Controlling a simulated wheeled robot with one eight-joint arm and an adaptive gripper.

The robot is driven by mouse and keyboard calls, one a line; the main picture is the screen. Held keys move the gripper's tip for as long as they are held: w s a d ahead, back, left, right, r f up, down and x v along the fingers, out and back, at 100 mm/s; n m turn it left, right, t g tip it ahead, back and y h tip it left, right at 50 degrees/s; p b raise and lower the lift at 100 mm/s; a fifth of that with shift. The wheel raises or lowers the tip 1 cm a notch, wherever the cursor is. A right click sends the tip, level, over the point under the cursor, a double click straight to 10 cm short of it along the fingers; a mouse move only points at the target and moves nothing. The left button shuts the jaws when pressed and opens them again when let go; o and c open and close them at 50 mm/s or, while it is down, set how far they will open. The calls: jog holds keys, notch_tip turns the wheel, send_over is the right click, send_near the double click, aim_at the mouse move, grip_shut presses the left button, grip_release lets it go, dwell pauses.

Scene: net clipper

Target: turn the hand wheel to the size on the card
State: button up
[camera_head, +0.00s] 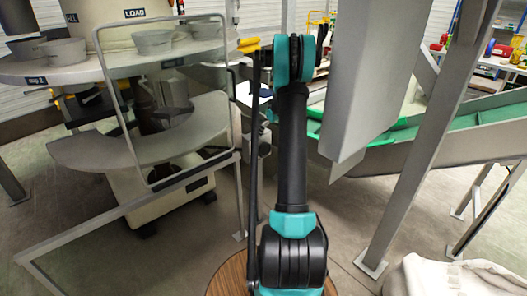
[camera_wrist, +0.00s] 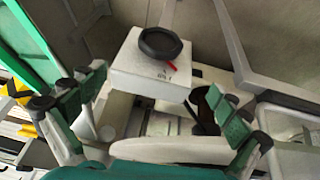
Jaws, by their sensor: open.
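The black hand wheel (camera_wrist: 160,44) sits on top of a white box (camera_wrist: 148,78) in the wrist view, with a small red pointer (camera_wrist: 171,65) at its lower right edge. Marks on the box face below it are too small to read. My gripper (camera_wrist: 157,92) is open, its green-padded fingers spread wide to the left and right. The wheel appears beyond the fingertips, toward the top of the picture, and nothing is between the fingers in contact. In the head view my arm hides the gripper, and I cannot make out the wheel. No size card can be identified.
In the head view a round machine with a LOAD label (camera_head: 135,13) and grey bowls (camera_head: 153,41) stands left, behind a grey metal frame (camera_head: 107,80). A grey panel (camera_head: 365,85) and slanted post (camera_head: 425,140) stand close right of my arm. A green conveyor (camera_head: 480,118) lies behind.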

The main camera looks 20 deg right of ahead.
aim_at(263, 149)
jog(key=x, duration=1.6)
jog(key=shift+f, duration=0.4)
jog(key=shift+c, duration=0.6)
jog(key=c, duration=1.1)
jog(key=shift+o, duration=0.2)
jog(key=shift+w+d+m+g+y, duration=0.1)
jog(key=shift+m+g+y, duration=0.25)
jog(key=shift+y, duration=0.65)
jog(key=shift+g+y, duration=0.35)
jog(key=shift+y, duration=0.65)
jog(key=shift+a, duration=0.2)
jog(key=o, duration=1.2)
